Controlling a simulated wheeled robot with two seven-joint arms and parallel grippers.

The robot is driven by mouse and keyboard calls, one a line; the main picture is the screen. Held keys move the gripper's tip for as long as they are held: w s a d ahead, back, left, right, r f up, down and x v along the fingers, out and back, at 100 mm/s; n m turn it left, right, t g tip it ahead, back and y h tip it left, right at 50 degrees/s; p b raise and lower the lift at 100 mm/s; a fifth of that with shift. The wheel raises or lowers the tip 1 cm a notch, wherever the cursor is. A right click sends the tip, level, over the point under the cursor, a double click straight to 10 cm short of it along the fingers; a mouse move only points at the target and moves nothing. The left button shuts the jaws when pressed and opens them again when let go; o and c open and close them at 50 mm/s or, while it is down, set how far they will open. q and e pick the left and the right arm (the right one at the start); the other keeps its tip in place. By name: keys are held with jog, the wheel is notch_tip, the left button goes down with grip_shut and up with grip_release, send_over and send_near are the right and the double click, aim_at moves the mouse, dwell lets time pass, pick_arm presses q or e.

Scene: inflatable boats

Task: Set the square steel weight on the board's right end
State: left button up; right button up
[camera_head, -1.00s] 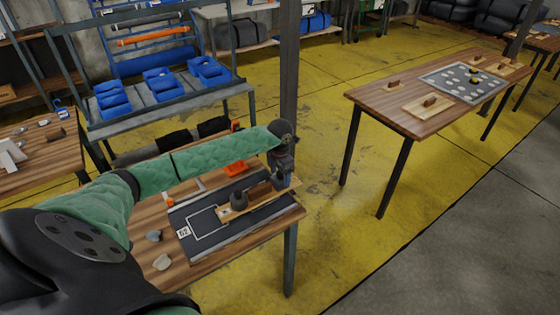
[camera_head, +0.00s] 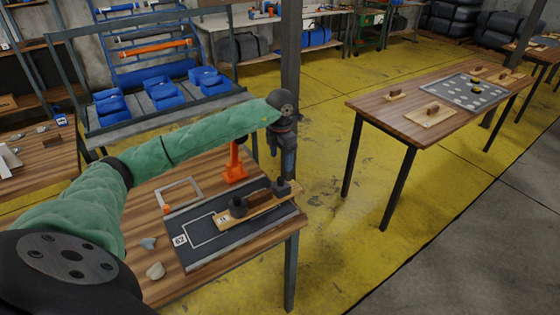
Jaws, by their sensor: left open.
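The light wooden board (camera_head: 266,208) lies over a dark mat (camera_head: 205,251) on the near table. A dark weight (camera_head: 281,187), which looks like the square steel one, stands on the board's right end; its exact shape is hard to tell. A dark rounded weight (camera_head: 238,208) sits toward the board's left end. A brown block (camera_head: 258,198) is at its middle. My left gripper (camera_head: 289,170) points down just above and beside the right-end weight, open, and appears apart from it. Its fingertips are small and dark. My right gripper is not in view.
An orange stand (camera_head: 236,163) rises behind the board, close to my left forearm. A grey frame (camera_head: 179,191) and two stones (camera_head: 154,271) lie on the table's left part. A dark post (camera_head: 290,60) stands behind the gripper. Another table (camera_head: 385,112) is at right.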

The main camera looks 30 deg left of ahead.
pick_arm(q)
jog(key=s+d+f+n+t+h, duration=0.1)
jog(key=d+f+n+t+h, duration=0.15)
jog(key=d+h, duration=0.6)
jog(key=s+d+f+n+t+h, duration=0.1)
jog(key=d+n+t+h, duration=0.15)
jog(key=d, duration=1.05)
jog(key=s+d+f+n+t+h, duration=0.1)
jog(key=d+n+t+h, duration=0.15)
jog(key=d+h, duration=0.6)
jog(key=a+f+n+t+y, duration=0.4)
jog(key=f+n+t+y, duration=0.5)
jog(key=f+n+y, duration=0.6)
jog(key=s+a+f+n+g+y, duration=0.2)
jog(key=s+f+n, duration=0.25)
jog(key=f, duration=0.55)
jog(key=s+a+f+n+g+y, duration=0.1)
jog(key=s+a+f+n+g, duration=0.15)
jog(key=f+n, duration=0.45)
jog(key=s+d+f+n+g, duration=0.2)
jog(key=s+f+g, duration=0.3)
jog(key=s+f, duration=0.7)
jog(key=s+d+f+n+g, duration=0.2)
jog(key=s+f+g, duration=0.3)
jog(key=s+f, duration=0.8)
jog(key=s+y, duration=0.1)
jog(key=s, duration=0.7)
jog(key=shift+s+f+n+g, duration=0.15)
jog(key=shift+f+n+g, duration=0.15)
